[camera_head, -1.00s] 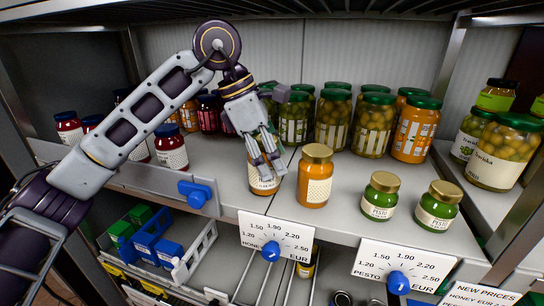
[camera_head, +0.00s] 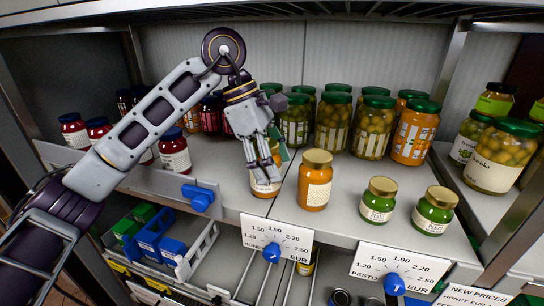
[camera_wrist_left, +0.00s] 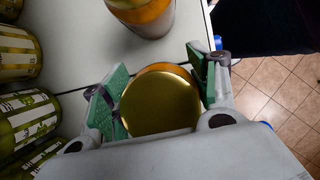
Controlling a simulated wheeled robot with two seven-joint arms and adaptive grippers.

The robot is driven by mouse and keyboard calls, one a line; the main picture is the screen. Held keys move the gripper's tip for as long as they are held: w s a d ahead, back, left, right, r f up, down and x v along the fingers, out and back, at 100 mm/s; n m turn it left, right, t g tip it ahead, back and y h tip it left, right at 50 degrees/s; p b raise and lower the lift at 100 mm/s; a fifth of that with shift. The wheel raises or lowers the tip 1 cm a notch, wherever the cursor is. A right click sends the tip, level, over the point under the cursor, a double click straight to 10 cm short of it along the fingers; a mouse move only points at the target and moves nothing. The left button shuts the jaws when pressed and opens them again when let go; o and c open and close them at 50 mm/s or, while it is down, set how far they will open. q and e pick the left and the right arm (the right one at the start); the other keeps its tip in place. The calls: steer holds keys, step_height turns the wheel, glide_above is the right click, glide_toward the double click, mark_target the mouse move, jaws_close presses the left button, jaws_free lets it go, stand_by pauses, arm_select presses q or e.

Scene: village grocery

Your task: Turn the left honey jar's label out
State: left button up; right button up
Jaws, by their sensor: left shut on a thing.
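The left honey jar (camera_head: 266,188) stands on the shelf near its front edge, mostly hidden behind my left gripper (camera_head: 262,172). A pale patch of its label shows low at the front; I cannot tell exactly how far the label faces out. In the left wrist view its gold lid (camera_wrist_left: 160,102) sits between the green finger pads of my left gripper (camera_wrist_left: 157,98), which is shut on the jar from above. The right honey jar (camera_head: 315,180) stands apart to the right, gold-lidded, with its dotted label showing at the front. My right gripper is not in view.
Two green pesto jars (camera_head: 379,199) (camera_head: 434,211) stand to the right. Price dial cards (camera_head: 277,245) hang on the front edge.

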arm_select(q)
steer(key=shift+s+m+g, duration=0.15)
steer(key=shift+m+g, duration=0.25)
steer(key=shift+m, duration=0.7)
steer(key=shift+f+b, duration=0.2)
steer(key=shift+b, duration=0.1)
steer(key=o, duration=1.7)
steer(key=shift+c, duration=0.2)
